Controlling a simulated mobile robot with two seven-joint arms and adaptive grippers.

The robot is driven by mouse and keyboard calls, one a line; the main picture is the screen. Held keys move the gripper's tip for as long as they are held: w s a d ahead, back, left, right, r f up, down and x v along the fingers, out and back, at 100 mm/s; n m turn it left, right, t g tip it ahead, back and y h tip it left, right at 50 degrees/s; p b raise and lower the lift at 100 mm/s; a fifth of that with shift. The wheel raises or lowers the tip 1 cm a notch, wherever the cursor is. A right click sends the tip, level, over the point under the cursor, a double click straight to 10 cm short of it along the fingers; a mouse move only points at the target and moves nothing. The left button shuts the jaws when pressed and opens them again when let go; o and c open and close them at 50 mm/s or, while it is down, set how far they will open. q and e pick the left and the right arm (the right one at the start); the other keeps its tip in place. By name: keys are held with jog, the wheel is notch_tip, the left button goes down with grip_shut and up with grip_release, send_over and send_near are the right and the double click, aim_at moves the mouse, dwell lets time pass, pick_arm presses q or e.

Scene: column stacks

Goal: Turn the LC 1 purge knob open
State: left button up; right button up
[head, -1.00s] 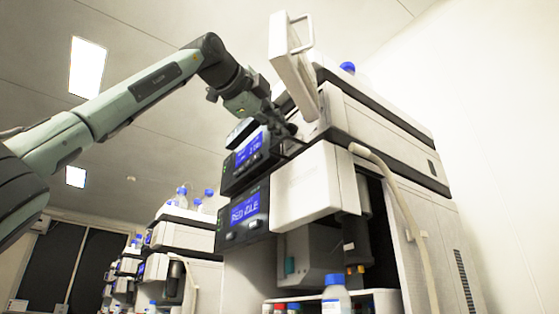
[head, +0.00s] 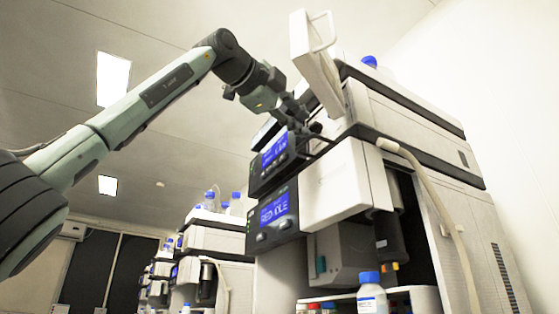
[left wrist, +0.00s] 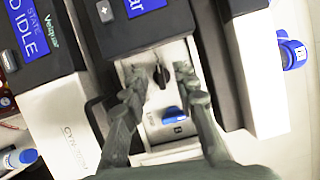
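The LC stack (head: 350,185) stands at the right in the head view, with a white door (head: 318,70) swung open on one upper module. My left gripper (head: 308,128) reaches in at that module's front. In the left wrist view, my left gripper (left wrist: 160,80) is open over a pale recessed panel. A small black knob (left wrist: 162,76) shows between its fingertips, with no clear contact. A blue knob (left wrist: 173,114) sits lower on the panel, also between the fingers. I cannot read which is the purge knob. My right gripper is in neither view.
Blue display screens (head: 274,209) are left of the recess. A pale hose (head: 430,190) runs down the stack's right side. A blue-capped bottle (head: 370,295) stands low in front. Other instruments (head: 205,240) stand behind at left. Open air lies left of the stack.

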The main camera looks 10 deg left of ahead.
pick_arm(q)
jog(key=v, duration=1)
